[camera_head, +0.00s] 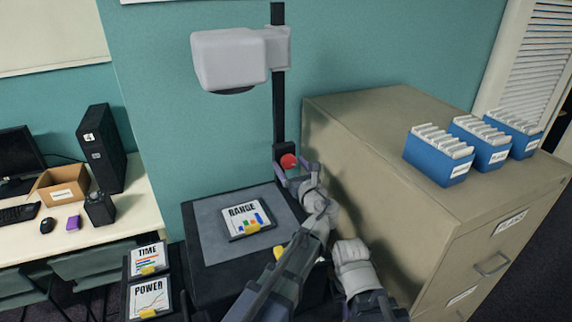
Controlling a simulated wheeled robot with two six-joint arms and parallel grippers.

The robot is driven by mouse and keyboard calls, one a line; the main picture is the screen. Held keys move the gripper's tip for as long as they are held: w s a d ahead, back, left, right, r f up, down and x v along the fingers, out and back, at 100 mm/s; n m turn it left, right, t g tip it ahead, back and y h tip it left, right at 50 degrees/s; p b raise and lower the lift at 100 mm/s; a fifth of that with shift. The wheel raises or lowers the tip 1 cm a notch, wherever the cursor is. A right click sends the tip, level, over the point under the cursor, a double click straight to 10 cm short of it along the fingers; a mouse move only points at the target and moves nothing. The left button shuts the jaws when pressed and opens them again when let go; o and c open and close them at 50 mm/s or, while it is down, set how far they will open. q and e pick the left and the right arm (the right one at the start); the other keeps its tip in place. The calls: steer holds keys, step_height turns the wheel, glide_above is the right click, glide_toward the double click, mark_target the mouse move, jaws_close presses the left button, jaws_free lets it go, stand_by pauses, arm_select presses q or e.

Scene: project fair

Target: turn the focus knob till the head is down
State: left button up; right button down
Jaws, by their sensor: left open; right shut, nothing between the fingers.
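The grey head (230,60) is high on a black upright column (279,105) against the teal wall. The red focus knob (288,160) is on a black block low on the column. My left gripper (291,169) is open at the knob, with one finger on each side of it. Whether the fingers touch the knob I cannot tell. Below the head, a RANGE card (247,221) lies on the grey board of the black base (205,272). My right arm is at the lower middle; its fingers are not visible.
A beige filing cabinet (440,200) stands close on the right, with blue file boxes (438,160) on top. TIME (148,259) and POWER (149,297) cards lie at the lower left. A white desk (130,215) with a computer is at the left.

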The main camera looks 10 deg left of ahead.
arm_select(q)
steer(key=shift+s+d, duration=0.1)
steer(key=shift+d, duration=0.05)
steer(key=shift+c, duration=0.4)
steer(key=c, duration=1.3)
